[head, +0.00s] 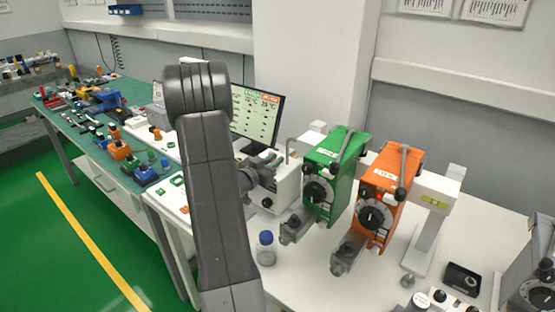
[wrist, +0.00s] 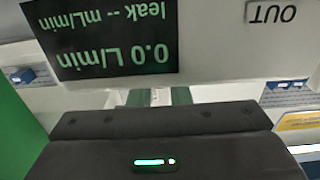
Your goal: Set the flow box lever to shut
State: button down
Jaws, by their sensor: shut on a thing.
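The flow box is the white box (head: 287,188) on the white bench, left of the green unit, partly hidden behind my arm. In the wrist view its white face (wrist: 218,62) fills the upper part, upside down. Its dark display (wrist: 105,38) reads 0.0 L/min and leak -- mL/min, and an OUT label (wrist: 272,14) is at the right. My gripper (wrist: 158,122) is at the box front, shut on the lever. The jaws and dark gripper body hide most of the lever, so I cannot tell its angle.
A green vaporizer-like unit (head: 335,160) and an orange one (head: 385,185) stand right of the box. A blue-capped bottle (head: 266,250) stands in front. A monitor (head: 256,115) is behind. A green-topped bench (head: 85,120) with small parts is at left.

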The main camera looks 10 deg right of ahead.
jog(key=c, duration=1.4)
grip_release()
jog(key=shift+r, duration=0.15)
notch_tip(320, 180, up, 10)
jog(key=shift+f+b, duration=0.1)
jog(key=shift+b, duration=0.2)
